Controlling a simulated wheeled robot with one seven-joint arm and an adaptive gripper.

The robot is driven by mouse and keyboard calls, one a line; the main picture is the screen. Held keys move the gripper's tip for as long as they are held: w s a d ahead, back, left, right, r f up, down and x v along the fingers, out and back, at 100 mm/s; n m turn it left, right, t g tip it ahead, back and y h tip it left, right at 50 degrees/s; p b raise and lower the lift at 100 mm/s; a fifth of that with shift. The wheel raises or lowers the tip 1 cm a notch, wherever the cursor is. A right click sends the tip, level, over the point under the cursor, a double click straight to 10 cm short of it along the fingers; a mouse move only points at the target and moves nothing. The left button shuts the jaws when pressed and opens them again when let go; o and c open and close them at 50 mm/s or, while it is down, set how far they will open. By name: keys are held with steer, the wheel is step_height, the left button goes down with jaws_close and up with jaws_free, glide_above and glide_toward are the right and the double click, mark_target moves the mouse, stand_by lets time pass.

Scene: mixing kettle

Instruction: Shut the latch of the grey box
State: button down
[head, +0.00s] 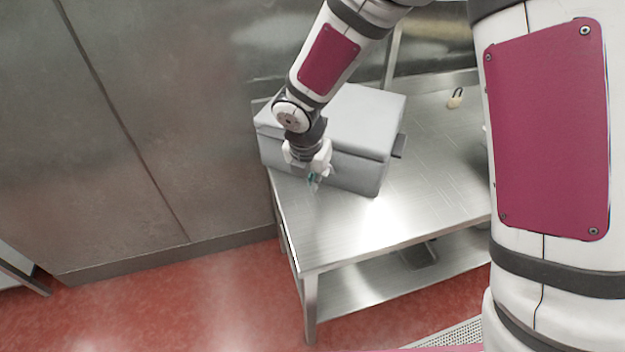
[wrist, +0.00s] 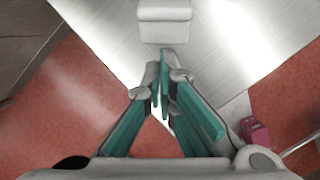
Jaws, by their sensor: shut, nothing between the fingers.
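The grey box (head: 362,118) stands on the steel table, its lid down. My gripper (head: 314,181) is in front of the box's front face, toward its left part, pointing down. In the wrist view my gripper (wrist: 164,80) has its teal fingers shut and empty. A light grey block-like part (wrist: 165,22) shows just past the fingertips in the wrist view, apart from them; it looks like the latch of the box, but I cannot be sure. In the head view my gripper and wrist cover part of the front, and the latch cannot be made out there.
A dark handle (head: 399,146) sticks out from the box's right side. A small tan-and-dark object (head: 455,98) lies at the back right. A metal wall panel (head: 150,120) is at the left.

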steer(key=shift+w+d+r+g, duration=0.2)
steer(key=shift+w+r+g, duration=0.15)
steer(key=shift+r+g, duration=0.25)
steer(key=shift+w+d+r+g+y+b, duration=0.2)
steer(key=shift+w+r+g+y, duration=0.2)
steer(key=shift+w+g, duration=0.15)
steer(key=shift+w+d+r+g+y+b, duration=0.2)
steer(key=shift+w+r+g+y, duration=0.15)
steer(key=shift+w+g+y, duration=0.15)
steer(key=shift+w+d+r+b, duration=0.4)
steer(key=shift+w+r+b, duration=0.05)
steer(key=shift+w+r, duration=0.4)
steer(key=shift+r, duration=0.1)
steer(key=shift+r, duration=0.7)
